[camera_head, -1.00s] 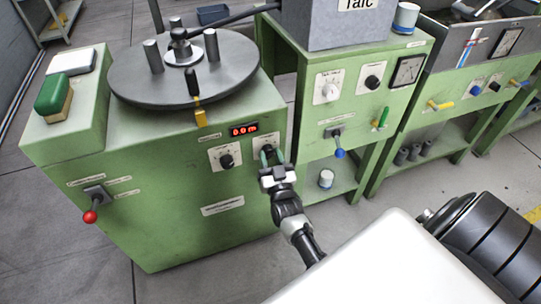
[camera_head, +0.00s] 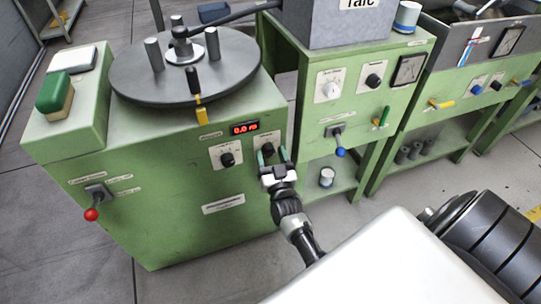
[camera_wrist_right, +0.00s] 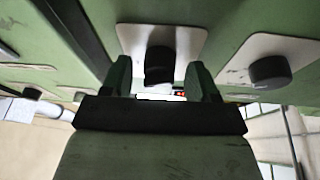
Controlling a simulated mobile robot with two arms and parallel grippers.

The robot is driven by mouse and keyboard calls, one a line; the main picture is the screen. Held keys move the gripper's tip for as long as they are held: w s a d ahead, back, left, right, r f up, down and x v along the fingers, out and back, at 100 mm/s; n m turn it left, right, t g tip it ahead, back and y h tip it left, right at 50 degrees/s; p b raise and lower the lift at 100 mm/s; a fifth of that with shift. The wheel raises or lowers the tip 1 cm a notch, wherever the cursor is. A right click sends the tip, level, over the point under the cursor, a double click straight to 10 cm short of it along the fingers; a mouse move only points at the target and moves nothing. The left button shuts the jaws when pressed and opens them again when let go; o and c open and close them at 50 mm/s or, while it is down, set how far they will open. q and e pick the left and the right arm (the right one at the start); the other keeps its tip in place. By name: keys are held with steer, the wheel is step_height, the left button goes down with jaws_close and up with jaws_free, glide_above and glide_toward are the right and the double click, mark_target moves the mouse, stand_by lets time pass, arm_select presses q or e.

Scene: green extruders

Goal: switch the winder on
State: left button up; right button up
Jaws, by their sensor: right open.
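The winder (camera_head: 160,235) is a green cabinet with a grey round disc (camera_head: 150,85) on top. Its front has a lit red display (camera_head: 244,128), a black knob (camera_head: 227,159) on a white plate, and a second black knob (camera_head: 267,149) to the right. My right gripper (camera_head: 271,158) is at this right knob, partly covering its plate. In the right wrist view, its green fingers (camera_wrist_right: 162,78) are open on either side of a black knob (camera_wrist_right: 160,62), with gaps showing. The other knob (camera_wrist_right: 270,71) is to the right there. My left gripper is out of view.
A red-tipped lever (camera_head: 92,213) sticks out of the winder's front at lower left. A green stand with a grey box (camera_head: 325,28) and a blue-tipped lever (camera_head: 340,152) is close on the right. Grey floor (camera_head: 185,285) is clear in front.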

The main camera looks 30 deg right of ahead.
arm_select(q)
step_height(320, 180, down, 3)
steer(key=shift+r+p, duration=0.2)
steer(key=shift+p, duration=0.15)
arm_select(e)
steer(key=v, duration=1)
steer(key=shift+s+a, duration=0.15)
steer(key=shift+s, duration=0.25)
steer(key=shift+f, duration=0.1)
